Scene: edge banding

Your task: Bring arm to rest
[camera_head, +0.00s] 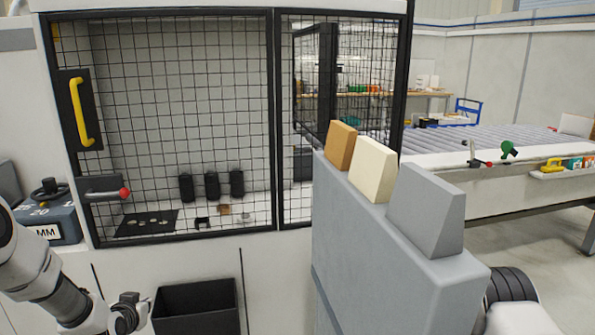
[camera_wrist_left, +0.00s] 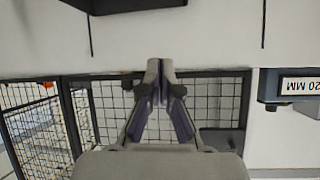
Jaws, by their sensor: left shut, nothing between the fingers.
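My left arm (camera_head: 58,290) comes in at the lower left in the head view. It is low in front of the white machine cabinet. My left gripper (camera_head: 130,312) is beside the black bin, partly cut off by the bottom edge. In the left wrist view the fingers of the left gripper (camera_wrist_left: 160,72) are together at the tips, with nothing between them. My right arm shows only in part at the lower right in the head view; its gripper is out of view.
The cabinet's mesh door (camera_head: 180,110) with a yellow handle (camera_head: 81,112) is closed. A black bin (camera_head: 197,308) stands below. A grey stand (camera_head: 375,262) carries orange, cream and grey blocks. A weight-like "20 MM" block (camera_head: 60,226) is left.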

